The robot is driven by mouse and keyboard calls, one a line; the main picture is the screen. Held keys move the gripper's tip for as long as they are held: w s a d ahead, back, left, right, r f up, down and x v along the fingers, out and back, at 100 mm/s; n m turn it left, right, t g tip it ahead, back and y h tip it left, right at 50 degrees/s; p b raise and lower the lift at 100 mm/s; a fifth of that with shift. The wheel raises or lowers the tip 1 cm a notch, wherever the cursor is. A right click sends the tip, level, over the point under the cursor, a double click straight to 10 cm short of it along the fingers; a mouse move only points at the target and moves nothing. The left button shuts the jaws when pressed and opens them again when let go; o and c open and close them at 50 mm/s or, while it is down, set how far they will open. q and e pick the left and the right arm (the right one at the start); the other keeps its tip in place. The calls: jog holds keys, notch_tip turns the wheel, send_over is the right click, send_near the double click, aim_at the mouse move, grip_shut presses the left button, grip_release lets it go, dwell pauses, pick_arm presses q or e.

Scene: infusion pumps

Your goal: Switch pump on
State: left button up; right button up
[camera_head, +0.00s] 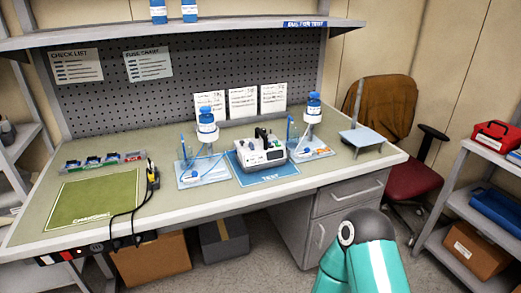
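The infusion pump (262,153) is a white box-shaped device with a dark display area on its front. It stands on the blue mat (270,177) marked TEST, near the middle of the workbench. A darker part stands up on its top. Whether its display is lit is too small to tell. A teal link of my own arm shows at the bottom right, in front of the bench and apart from the pump. Neither of my grippers is in view.
Stands with blue-capped bottles (206,127) (313,107) flank the pump on the workbench (200,205). A green mat (92,208), small coloured bins (103,161) and a black-and-yellow cabled tool (152,177) lie left. A small raised platform (362,138) stands right. A red chair (408,180) is beyond.

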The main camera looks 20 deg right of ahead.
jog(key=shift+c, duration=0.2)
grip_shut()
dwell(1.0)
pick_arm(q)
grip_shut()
